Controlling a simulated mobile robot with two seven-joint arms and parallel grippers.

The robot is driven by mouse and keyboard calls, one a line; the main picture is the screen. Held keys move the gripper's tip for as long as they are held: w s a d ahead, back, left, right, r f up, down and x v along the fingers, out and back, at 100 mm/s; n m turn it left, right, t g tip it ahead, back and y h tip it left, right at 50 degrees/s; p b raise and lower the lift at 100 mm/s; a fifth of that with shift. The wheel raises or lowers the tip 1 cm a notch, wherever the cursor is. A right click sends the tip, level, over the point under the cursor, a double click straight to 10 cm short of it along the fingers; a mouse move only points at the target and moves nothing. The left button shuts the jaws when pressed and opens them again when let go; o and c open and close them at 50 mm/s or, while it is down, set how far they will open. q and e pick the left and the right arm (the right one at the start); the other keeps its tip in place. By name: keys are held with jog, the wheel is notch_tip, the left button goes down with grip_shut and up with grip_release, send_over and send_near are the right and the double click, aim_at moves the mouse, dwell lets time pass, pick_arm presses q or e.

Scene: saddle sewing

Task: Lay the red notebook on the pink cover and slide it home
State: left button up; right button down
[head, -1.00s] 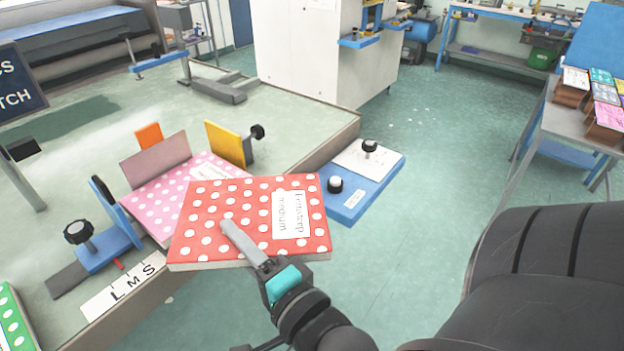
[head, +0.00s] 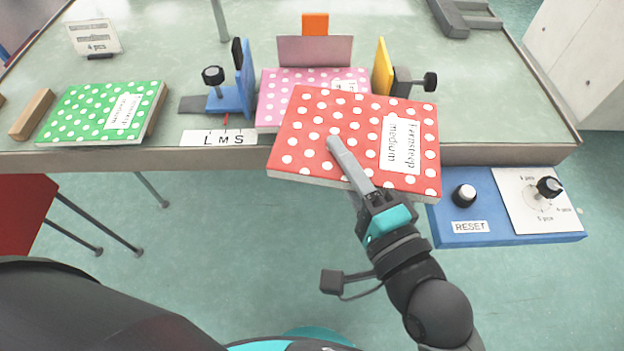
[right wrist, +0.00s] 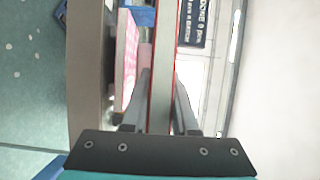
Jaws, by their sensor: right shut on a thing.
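The red notebook (head: 310,130) with white dots and a white label is held by my right gripper (head: 340,150) in the head view. One finger lies across its top face; the other is hidden below. In the right wrist view the notebook (right wrist: 161,70) shows edge-on between the two fingers (right wrist: 162,105). The pink dotted cover (head: 285,88) lies on the table, with the red notebook in front of it and overlapping part of it. In the right wrist view pink (right wrist: 126,60) shows beside the notebook. Whether they touch is hidden. My left gripper is not in view.
Around the pink cover stand a blue stop (head: 246,82), a mauve back plate (head: 315,50) and a yellow plate (head: 382,68). An L M S scale (head: 218,137) lies left. A green notebook (head: 85,112) is farther left. A blue RESET box (head: 470,240) sits at the table's front edge.

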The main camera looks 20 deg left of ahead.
jog(key=s+a+f+n+g+y, duration=0.2)
jog(key=s+a, duration=0.1)
jog(key=s, duration=0.1)
jog(key=shift+a+f+n+g+y, duration=0.3)
jog(key=shift+a+f+g, duration=0.1)
jog(key=shift+w, duration=0.1)
jog(key=w+a+f+b, duration=0.2)
jog(key=w+a, duration=0.1)
jog(key=w, duration=0.8)
jog(key=shift+w+f, duration=0.15)
jog(key=shift+w, duration=0.1)
jog(key=shift+f+b, duration=0.3)
jog(key=shift+f, duration=0.05)
dwell(0.9)
jog(key=c, duration=0.6)
grip_release()
jog(key=shift+f, duration=0.1)
jog(key=shift+c, duration=0.2)
jog(key=shift+o, duration=0.2)
jog(key=shift+s+f, duration=0.1)
jog(key=shift+f, duration=0.1)
